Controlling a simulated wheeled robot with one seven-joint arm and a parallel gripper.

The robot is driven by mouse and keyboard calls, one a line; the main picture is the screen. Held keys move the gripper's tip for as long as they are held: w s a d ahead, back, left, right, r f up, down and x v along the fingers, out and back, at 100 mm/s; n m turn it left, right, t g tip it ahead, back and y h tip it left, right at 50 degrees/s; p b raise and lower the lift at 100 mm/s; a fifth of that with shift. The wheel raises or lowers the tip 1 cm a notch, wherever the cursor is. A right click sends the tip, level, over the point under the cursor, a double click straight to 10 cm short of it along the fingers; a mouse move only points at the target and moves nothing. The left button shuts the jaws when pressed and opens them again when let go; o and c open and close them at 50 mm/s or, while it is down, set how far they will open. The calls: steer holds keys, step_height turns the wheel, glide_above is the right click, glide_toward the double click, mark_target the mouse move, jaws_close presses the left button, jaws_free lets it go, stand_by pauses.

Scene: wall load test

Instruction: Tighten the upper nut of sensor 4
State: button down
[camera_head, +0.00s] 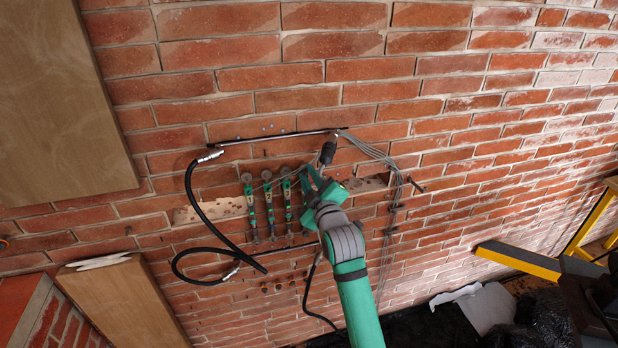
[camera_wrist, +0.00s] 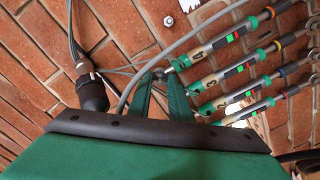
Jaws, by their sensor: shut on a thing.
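Several green sensors with red and black marks are mounted side by side on the brick wall; three show clearly in the head view, one of them this sensor (camera_head: 288,200). In the wrist view, the sensor nearest my fingers (camera_wrist: 228,42) is the outermost of the row. My gripper (camera_wrist: 160,75) is shut at this sensor's near end, on the upper nut, which is mostly hidden between the fingertips. My gripper (camera_head: 312,172) and forearm hide that sensor in the head view.
A dark bar (camera_head: 270,138) crosses the wall above the sensors. A black hose (camera_head: 189,205) loops at left, and grey cables (camera_head: 385,160) hang at right. In the wrist view, a grey cable (camera_wrist: 180,40) passes close by the fingers. A yellow beam (camera_head: 515,260) stands at right.

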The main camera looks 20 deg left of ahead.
steer(key=m, duration=0.6)
steer(key=shift+f+m, duration=0.15)
steer(key=shift+m, duration=0.15)
steer(key=m, duration=0.6)
steer(key=shift+m, duration=4.3)
steer(key=c, duration=1.6)
jaws_free()
steer(key=shift+s, duration=0.15)
